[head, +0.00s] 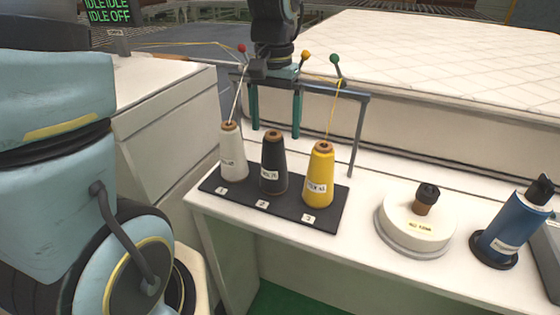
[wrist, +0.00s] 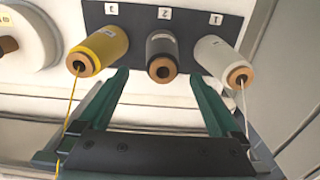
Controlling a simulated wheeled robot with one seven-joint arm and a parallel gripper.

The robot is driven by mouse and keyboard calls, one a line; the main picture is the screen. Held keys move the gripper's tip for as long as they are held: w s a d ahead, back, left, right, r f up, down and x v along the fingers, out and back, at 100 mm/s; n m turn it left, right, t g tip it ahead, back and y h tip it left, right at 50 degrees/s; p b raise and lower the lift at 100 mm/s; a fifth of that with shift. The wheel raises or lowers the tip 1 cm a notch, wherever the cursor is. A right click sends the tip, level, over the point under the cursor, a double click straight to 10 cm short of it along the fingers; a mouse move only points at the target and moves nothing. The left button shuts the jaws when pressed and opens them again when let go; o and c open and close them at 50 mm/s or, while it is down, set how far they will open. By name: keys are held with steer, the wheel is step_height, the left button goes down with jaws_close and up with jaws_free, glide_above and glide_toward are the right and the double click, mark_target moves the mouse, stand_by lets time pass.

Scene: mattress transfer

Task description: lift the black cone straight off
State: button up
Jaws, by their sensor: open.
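The black cone (head: 273,165) stands upright in the middle of the dark base plate (head: 331,211), at the label 2, between the white cone (head: 233,160) and the yellow cone (head: 319,180). No thread shows on it. My gripper (head: 276,130) is open and empty, its two teal fingers pointing down, just beyond the black cone's top in the head view. In the wrist view the black cone (wrist: 161,48) shows its brown tube end, centred between the spread fingers of my gripper (wrist: 159,76). The fingers do not appear to touch any cone.
A white thread runs up from the white cone and a yellow thread from the yellow cone to a grey guide frame (head: 361,128) with coloured knobs. A quilted mattress (head: 440,60) lies behind.

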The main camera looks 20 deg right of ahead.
mark_target(275, 135)
step_height(275, 135, down, 3)
steer(key=shift+f, duration=0.15)
steer(key=shift+w+a+f+p, duration=0.15)
steer(key=shift+f+p, duration=0.9)
steer(key=shift+f, duration=1.65)
jaws_close()
